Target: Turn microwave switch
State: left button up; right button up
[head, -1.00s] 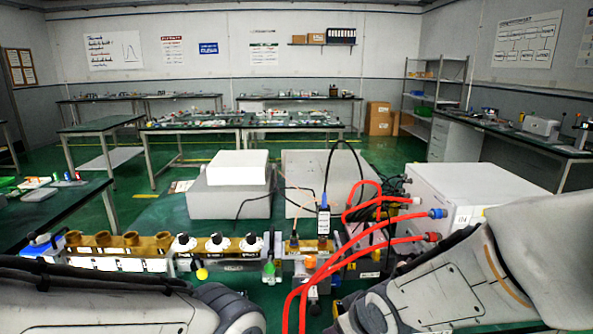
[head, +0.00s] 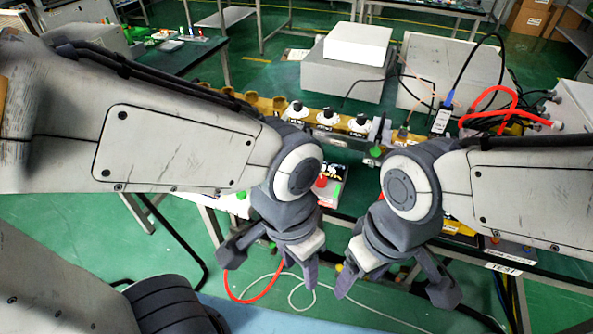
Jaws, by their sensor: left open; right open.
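The microwave bench is a row of brass parts with several black knobs (head: 327,115) on white mounts, along the far side of the table. A small box with a red part and a green part (head: 330,185) shows between my arms, partly hidden by them. I cannot tell which part is the switch. A white instrument box (head: 574,108) with cables stands at the right edge, cut off by the frame. My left gripper (head: 272,276) is open and empty, pointing down, nearer to me than the knobs. My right gripper (head: 393,290) is open and empty beside it.
A white box (head: 358,43) sits on a grey box (head: 345,77) behind the knobs. A larger flat grey box (head: 450,70) lies to its right. Black and red cables (head: 490,100) loop at the right. Green floor (head: 80,240) shows at the left.

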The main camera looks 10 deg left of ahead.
aim_at(321, 182)
jog(key=u, duration=1.15)
jog(key=i, duration=0.85)
jog(key=z, duration=1.45)
